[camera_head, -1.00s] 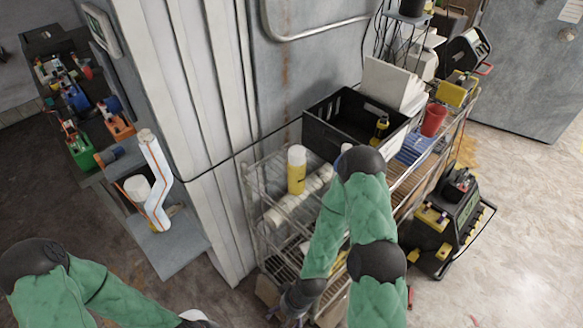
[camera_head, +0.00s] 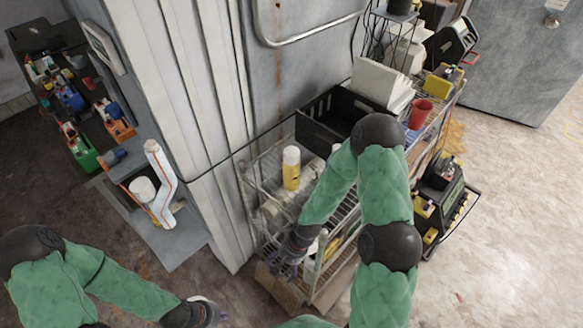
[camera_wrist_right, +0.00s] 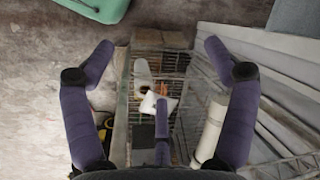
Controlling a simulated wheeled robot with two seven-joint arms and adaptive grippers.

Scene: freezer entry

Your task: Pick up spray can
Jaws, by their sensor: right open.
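A yellow spray can (camera_head: 291,170) with a white cap stands upright on the wire shelf rack (camera_head: 249,172), in front of a black crate. My right gripper (camera_head: 285,266) is at the rack's front, lower in the picture than the can and apart from it. In the right wrist view my right gripper (camera_wrist_right: 160,65) has its purple fingers spread wide with nothing between them. A white cylinder (camera_wrist_right: 209,130) shows there beside one finger; I cannot tell if it is the can. My left gripper (camera_head: 215,312) is low near the bottom edge, far from the can; its fingers are small and unclear.
A black crate (camera_head: 318,122), a red cup (camera_head: 420,113) and a white box (camera_head: 380,82) are on the rack's top. A corrugated wall panel (camera_head: 178,110) stands left of the rack. A black and yellow machine (camera_head: 440,200) stands at the right. Open floor lies further right.

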